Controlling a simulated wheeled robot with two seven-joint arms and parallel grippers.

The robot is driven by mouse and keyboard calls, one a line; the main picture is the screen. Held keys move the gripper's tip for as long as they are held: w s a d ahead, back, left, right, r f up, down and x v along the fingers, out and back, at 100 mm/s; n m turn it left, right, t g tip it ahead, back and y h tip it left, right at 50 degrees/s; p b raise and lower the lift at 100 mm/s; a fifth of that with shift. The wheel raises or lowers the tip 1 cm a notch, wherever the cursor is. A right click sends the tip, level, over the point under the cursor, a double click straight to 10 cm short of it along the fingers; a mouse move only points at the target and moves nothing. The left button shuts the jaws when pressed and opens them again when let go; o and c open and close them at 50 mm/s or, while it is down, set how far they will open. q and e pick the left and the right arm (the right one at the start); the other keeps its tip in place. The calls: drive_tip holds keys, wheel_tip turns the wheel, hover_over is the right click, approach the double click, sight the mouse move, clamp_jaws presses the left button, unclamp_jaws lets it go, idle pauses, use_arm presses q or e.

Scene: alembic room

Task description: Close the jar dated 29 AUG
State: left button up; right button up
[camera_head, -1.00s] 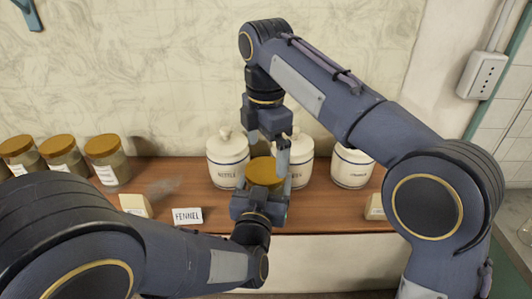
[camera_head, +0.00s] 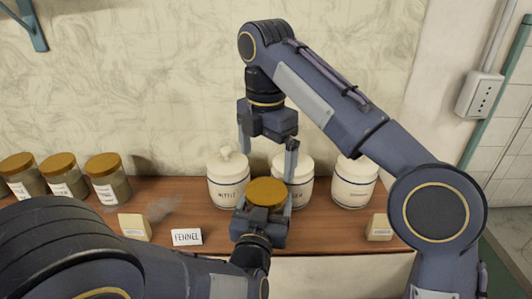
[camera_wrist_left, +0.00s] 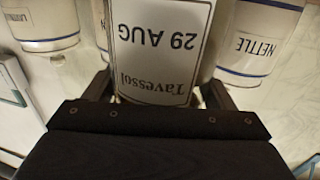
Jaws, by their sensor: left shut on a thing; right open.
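The jar dated 29 AUG shows its upside-down label (camera_wrist_left: 160,45), reading "Tavessol 29 AUG", in the left wrist view. My left gripper (camera_head: 263,210) is shut around the jar at the shelf's front middle. A brown lid (camera_head: 267,191) lies flat at the top of this jar in the head view. How tightly it sits cannot be told; the jar body is mostly hidden by my gripper. My right gripper (camera_head: 268,163) points down above the lid. Its fingers are spread wide either side and hold nothing.
White lidded canisters stand close behind: NETTLE (camera_head: 228,180), a partly hidden one (camera_head: 298,180) and another (camera_head: 354,183). Brown-lidded jars (camera_head: 107,180) stand at the left. A FENNEL card (camera_head: 187,237) and pale blocks (camera_head: 135,227) sit on the wooden shelf (camera_head: 190,195).

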sight(266, 190)
drive_tip(key=shift+f, duration=0.15)
drive_tip(key=shift+f, duration=3.85)
drive_tip(key=c, duration=1)
drive_tip(key=m, duration=0.3)
drive_tip(key=o, duration=1)
drive_tip(key=shift+r, duration=2.25)
